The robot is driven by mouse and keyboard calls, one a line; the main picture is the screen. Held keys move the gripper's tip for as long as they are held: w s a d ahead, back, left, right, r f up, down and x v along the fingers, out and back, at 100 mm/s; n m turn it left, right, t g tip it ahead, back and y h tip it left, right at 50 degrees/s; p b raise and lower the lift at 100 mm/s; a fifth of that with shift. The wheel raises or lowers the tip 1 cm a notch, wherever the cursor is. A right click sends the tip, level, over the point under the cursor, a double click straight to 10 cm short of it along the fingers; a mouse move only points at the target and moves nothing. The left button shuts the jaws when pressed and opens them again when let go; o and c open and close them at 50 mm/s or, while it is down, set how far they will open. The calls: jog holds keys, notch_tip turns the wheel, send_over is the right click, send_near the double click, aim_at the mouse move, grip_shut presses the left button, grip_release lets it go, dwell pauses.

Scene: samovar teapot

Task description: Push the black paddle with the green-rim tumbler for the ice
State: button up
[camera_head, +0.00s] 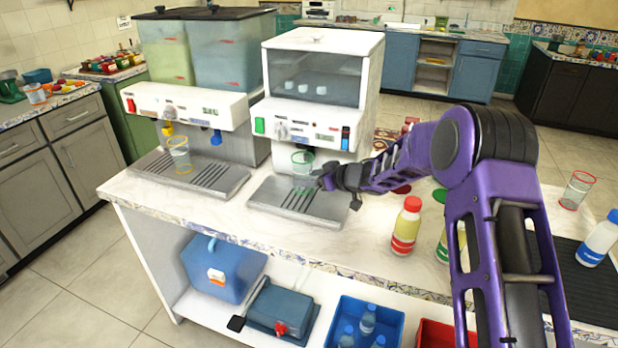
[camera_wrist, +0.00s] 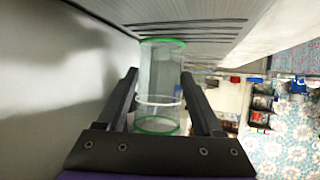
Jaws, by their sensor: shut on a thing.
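The green-rim tumbler (camera_head: 302,164) is clear and stands out in front of the white ice machine (camera_head: 322,45), low under its control panel and over the slotted drip tray (camera_head: 262,196). My gripper (camera_head: 326,181) reaches in from the right and is shut on the tumbler. In the wrist view, the tumbler (camera_wrist: 160,92) sits between the two dark fingers of my gripper (camera_wrist: 159,85), with green rings at both ends.
A juice dispenser (camera_head: 190,105) stands at the left, with a yellow-rim tumbler (camera_head: 179,155) on its tray. A red-capped bottle (camera_head: 406,226) stands near my arm. A red-rim tumbler (camera_head: 577,190) and a blue-capped bottle (camera_head: 599,239) are at the right. The front counter strip is clear.

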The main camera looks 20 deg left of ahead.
jog(key=shift+s+a+b, duration=0.15)
jog(key=shift+s+b, duration=0.8)
jog(key=shift+s, duration=1.45)
jog(key=shift+s+a+b, duration=0.2)
jog(key=shift+s+b, duration=0.9)
jog(key=shift+s, duration=1.4)
jog(key=shift+s+a+b, duration=0.2)
jog(key=shift+s+b, duration=0.85)
jog(key=shift+s, duration=1.45)
